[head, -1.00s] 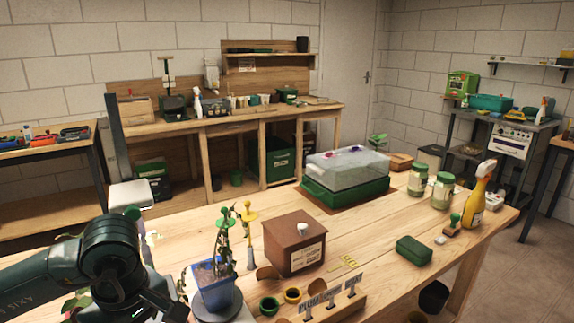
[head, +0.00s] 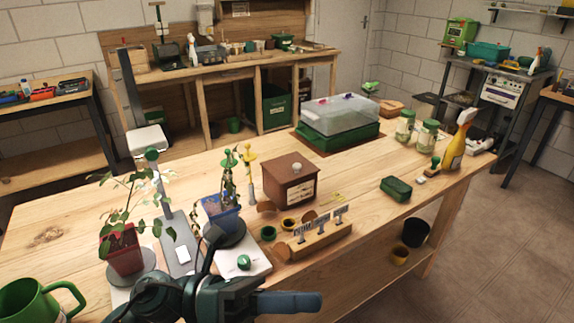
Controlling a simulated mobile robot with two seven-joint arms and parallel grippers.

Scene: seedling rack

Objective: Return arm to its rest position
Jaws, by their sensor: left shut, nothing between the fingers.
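My left arm comes in at the bottom edge, dark green and black. My left gripper (head: 298,302) points right at the bottom middle, in front of the workbench's near edge. It is shut and holds nothing. It is apart from the plants and the box. Part of the arm is cut off by the bottom edge. My right gripper is not in view.
Close to my arm stand a red-potted plant (head: 125,253), a blue-potted plant (head: 222,216), a white device with a green knob (head: 244,263) and a wooden label rack (head: 318,242). A green watering can (head: 30,305) is at lower left. Open floor lies right.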

